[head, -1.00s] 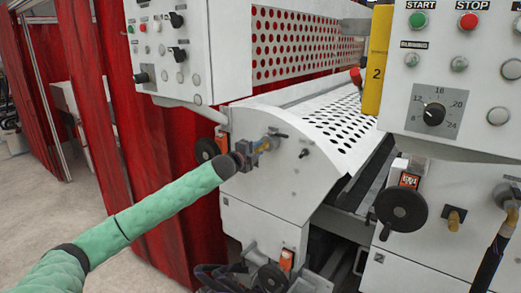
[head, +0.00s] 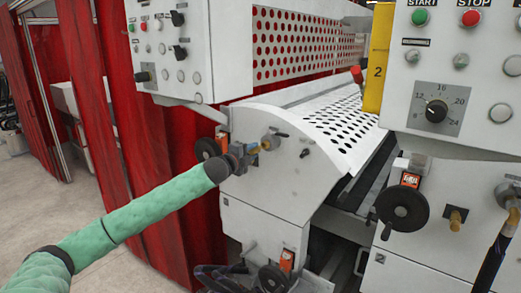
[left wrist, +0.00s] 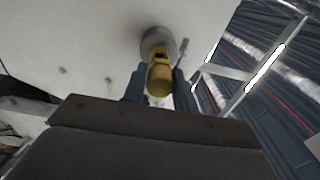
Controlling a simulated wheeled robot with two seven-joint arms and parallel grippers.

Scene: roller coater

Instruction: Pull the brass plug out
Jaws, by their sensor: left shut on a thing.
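The brass plug (left wrist: 160,80) is between the two fingers of my left gripper (left wrist: 158,88) in the left wrist view. The gripper is shut on it. Behind the plug is a round grey fitting (left wrist: 156,40) with brass at its mouth, on the white machine side. In the head view my left gripper (head: 245,153) is just left of this fitting (head: 270,141), with the brass plug (head: 254,150) at its tips. The plug looks drawn back from the fitting. I cannot tell whether its end is fully clear. My right gripper is not in view.
The white roller coater (head: 270,185) stands ahead, with a black handwheel (head: 207,149) near the gripper. A control box (head: 185,55) hangs above. A red curtain (head: 165,135) is behind my left arm. Open floor (head: 35,200) lies at the left.

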